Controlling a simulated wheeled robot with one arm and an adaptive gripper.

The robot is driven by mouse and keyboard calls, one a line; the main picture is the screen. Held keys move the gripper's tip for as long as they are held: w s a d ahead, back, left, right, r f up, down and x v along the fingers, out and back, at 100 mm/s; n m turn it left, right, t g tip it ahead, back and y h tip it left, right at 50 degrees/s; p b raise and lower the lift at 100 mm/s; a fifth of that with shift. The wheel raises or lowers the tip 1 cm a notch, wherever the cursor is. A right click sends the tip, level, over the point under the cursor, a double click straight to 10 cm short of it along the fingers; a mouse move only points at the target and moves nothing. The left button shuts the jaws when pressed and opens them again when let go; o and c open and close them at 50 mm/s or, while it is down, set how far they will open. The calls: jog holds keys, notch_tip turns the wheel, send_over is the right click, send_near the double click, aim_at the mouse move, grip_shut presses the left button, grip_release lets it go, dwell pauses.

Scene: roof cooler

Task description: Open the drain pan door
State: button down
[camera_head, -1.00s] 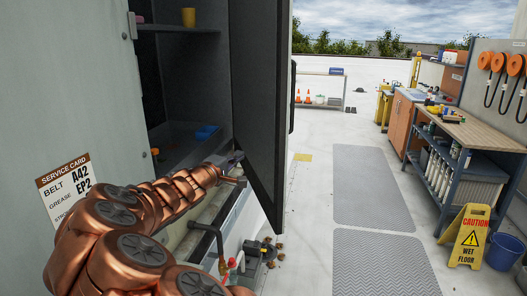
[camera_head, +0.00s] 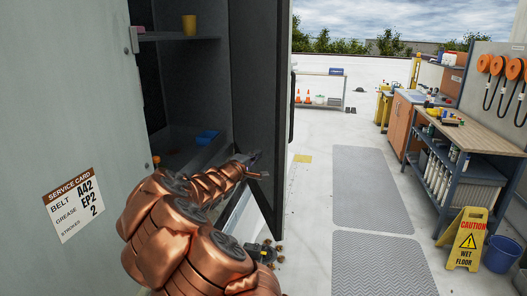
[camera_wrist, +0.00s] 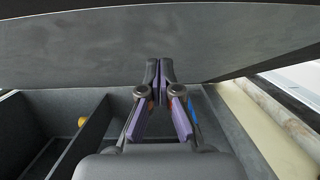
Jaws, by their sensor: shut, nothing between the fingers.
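The drain pan door (camera_head: 257,90) is a tall dark panel standing swung out from the grey cabinet (camera_head: 80,110), with the inside open to view. My gripper (camera_head: 255,164) is at the lower part of the door, on its inner side. In the wrist view, my gripper (camera_wrist: 160,66) has its fingers together and empty, with the tips up against or very near the dark door face (camera_wrist: 160,40). I cannot tell whether they touch. A divided grey tray (camera_wrist: 88,135) lies below the fingers.
Inside the cabinet are a shelf with a yellow cup (camera_head: 189,24) and a blue item (camera_head: 206,137). A wet floor sign (camera_head: 466,238), a blue bucket (camera_head: 502,253) and a workbench (camera_head: 470,135) stand farther right.

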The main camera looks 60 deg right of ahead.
jog(key=shift+s+d+p, duration=0.4)
jog(key=shift+s+d, duration=0.5)
jog(key=shift+d, duration=0.1)
jog(key=shift+f, duration=0.1)
